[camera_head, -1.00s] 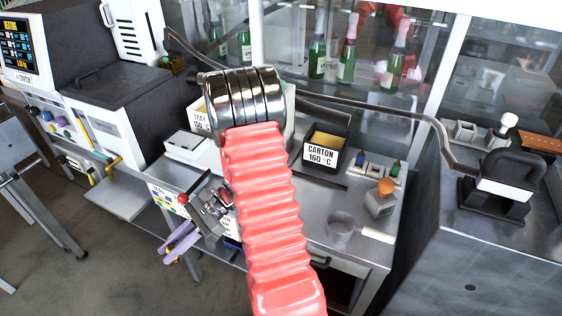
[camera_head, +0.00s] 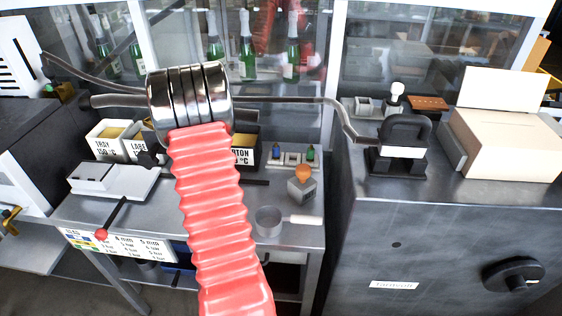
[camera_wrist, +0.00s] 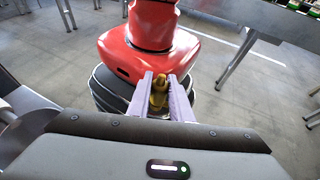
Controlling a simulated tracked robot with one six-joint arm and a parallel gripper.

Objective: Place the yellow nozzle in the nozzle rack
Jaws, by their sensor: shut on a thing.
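In the wrist view my gripper (camera_wrist: 160,79) has its two pale purple fingers closed around the yellow nozzle (camera_wrist: 158,94), a small brass-yellow piece. The fingers hide part of the nozzle. The gripper is out of sight in the head view. What looks like the nozzle rack (camera_head: 294,166), a small grey holder with a green and a blue nozzle standing in it, sits towards the back of the metal bench, right of the CARTON bin. It is not seen in the wrist view, and my gripper is away from it.
Labelled bins (camera_head: 112,147) and a white tray (camera_head: 114,184) stand on the bench's left. A grey block with an orange ball (camera_head: 302,189) and a metal cup (camera_head: 268,221) stand in front of the rack. A black-handled device (camera_head: 402,150) is on the right counter.

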